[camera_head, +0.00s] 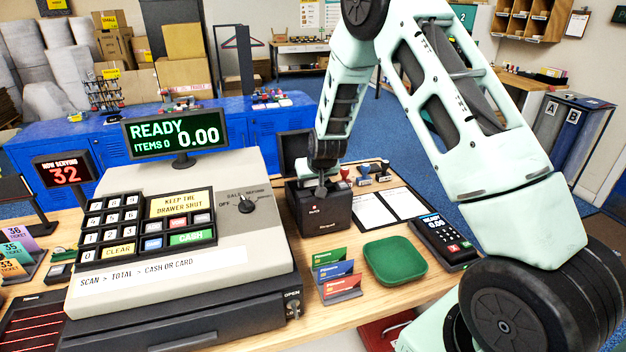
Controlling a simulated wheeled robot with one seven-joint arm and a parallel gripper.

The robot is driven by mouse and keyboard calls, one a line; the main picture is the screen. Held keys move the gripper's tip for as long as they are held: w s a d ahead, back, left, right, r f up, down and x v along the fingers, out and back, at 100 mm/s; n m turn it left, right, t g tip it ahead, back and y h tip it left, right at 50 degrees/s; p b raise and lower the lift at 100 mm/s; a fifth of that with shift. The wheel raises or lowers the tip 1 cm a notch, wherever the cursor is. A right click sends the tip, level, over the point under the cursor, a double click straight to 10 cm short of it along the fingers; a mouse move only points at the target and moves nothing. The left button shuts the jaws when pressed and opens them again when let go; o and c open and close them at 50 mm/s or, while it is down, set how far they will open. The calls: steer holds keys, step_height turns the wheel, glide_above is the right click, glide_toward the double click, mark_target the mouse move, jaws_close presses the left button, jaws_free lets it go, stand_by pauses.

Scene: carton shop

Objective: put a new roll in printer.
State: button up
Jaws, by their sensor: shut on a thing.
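The printer (325,219) is a small black box on the counter, right of the cash register. A dark panel (294,148), which looks like its raised lid, stands at its back. My gripper (321,190) points down at the printer's top opening, with the fingertips at or just inside it. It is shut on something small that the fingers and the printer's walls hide. I cannot make out a paper roll in this view, new or used.
The register (190,262) stands close on the left. A green tray (395,262), gift cards (336,273) and a card terminal (440,238) are in front and to the right. Stamps (366,176) and a clipboard (402,203) lie just right of the printer.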

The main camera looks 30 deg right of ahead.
steer(key=f, duration=0.1)
steer(key=s+f, duration=0.1)
steer(key=shift+s+a+f, duration=0.15)
steer(key=shift+a+f, duration=0.05)
steer(key=shift+f, duration=0.15)
steer(key=o, duration=1.1)
steer(key=shift+s+a+r+g+b, duration=0.15)
steer(key=shift+r+g+b, duration=0.15)
steer(key=shift+r+b, duration=0.2)
steer(key=v, duration=1.2)
steer(key=w+d+r+v, duration=0.1)
steer(key=v, duration=0.5)
steer(key=shift+b, duration=0.35)
steer(key=shift+w+f, duration=0.1)
